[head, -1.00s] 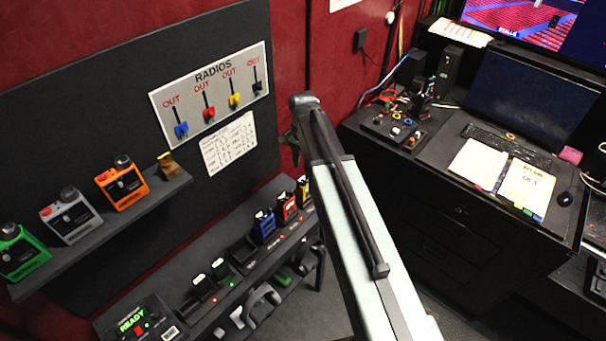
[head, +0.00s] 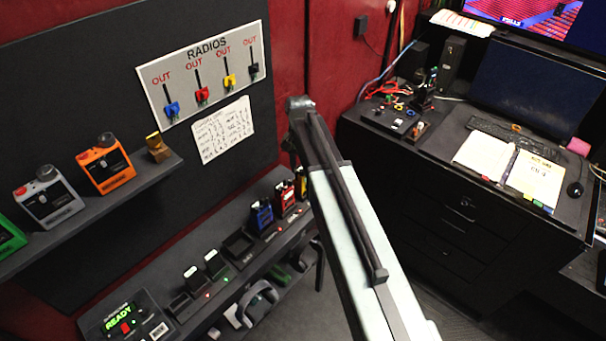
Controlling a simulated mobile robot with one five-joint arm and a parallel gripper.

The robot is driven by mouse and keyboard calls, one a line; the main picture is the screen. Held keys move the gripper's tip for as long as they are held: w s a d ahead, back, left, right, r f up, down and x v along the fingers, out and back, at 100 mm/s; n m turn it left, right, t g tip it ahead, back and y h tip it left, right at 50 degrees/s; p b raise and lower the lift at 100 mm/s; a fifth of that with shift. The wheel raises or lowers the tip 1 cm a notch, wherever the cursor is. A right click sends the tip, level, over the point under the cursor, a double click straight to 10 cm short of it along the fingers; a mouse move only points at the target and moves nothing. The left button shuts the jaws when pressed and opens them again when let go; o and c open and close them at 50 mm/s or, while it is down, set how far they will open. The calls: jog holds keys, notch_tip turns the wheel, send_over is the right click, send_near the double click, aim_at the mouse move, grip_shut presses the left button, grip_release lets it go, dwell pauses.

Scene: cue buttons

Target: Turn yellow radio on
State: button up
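The yellow radio (head: 301,182) stands at the far end of a row on the low black bench, right of the red radio (head: 286,196) and the blue radio (head: 262,214). My arm partly covers it, and its knobs are too small to make out. My gripper (head: 290,147) is at the far end of my arm, up and left of the yellow radio in the picture. It is mostly hidden by the arm, so its fingers and opening do not show.
The low bench (head: 222,291) also holds chargers with small lights and a box reading READY (head: 126,318). A wall shelf (head: 150,181) holds orange, grey and green devices. A RADIOS board (head: 205,70) hangs above. A black desk (head: 400,165) stands right; floor shows between.

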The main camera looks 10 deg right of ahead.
grip_shut()
jog(key=m, duration=0.5)
grip_release()
jog(key=shift+r, duration=0.1)
jog(key=shift+r, duration=0.1)
